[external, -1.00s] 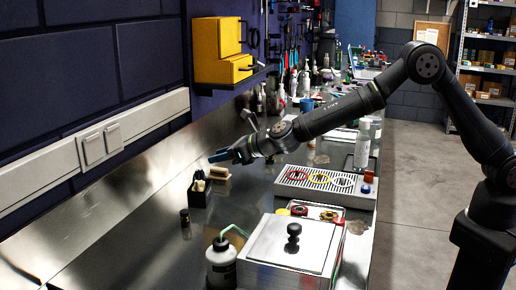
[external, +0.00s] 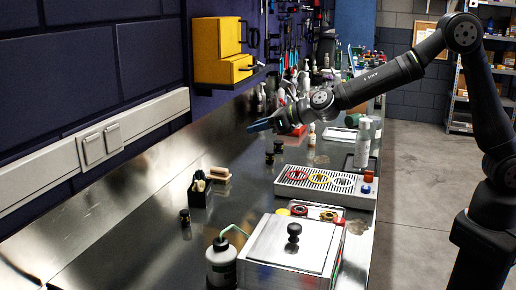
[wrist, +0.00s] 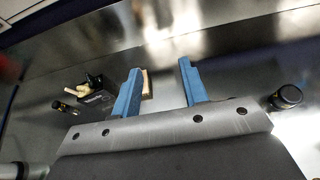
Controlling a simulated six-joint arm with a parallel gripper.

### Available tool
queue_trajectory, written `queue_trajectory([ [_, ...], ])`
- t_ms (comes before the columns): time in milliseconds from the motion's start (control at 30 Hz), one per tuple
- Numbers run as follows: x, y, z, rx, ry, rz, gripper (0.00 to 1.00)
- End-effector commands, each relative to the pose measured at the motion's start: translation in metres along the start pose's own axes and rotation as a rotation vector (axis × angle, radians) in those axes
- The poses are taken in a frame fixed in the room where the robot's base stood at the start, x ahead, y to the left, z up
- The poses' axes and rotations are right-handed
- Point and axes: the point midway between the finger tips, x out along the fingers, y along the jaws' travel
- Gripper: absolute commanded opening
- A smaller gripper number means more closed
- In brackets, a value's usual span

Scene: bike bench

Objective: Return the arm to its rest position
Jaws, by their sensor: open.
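My gripper (external: 262,125) is held above the metal bench, toward its back wall. In the wrist view my gripper (wrist: 158,88) shows two blue fingers set wide apart, with nothing held between them. Below it in the external view stand a black box (external: 200,194) with brushes in it and a wooden brush (external: 219,174) lying beside it. In the wrist view the wooden brush (wrist: 147,84) is partly hidden behind the left finger.
A small dark jar (external: 184,217) stands near the box. A yellow cabinet (external: 222,50) hangs on the wall.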

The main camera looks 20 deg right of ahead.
Motion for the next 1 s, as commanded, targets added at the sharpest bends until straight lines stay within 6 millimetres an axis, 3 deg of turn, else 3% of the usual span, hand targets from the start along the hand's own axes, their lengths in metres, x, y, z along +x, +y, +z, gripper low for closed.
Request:
queue_trajectory([
  [200,-0.037,0.023,-0.015,-0.001,0.001,0.003,0.4],
  [667,-0.114,0.053,-0.053,-0.005,-0.005,0.005,0.4],
  [800,-0.1,0.078,-0.065,-0.006,-0.001,0.006,0.4],
  [1000,-0.091,0.099,-0.075,-0.004,-0.003,0.004,0.4],
])
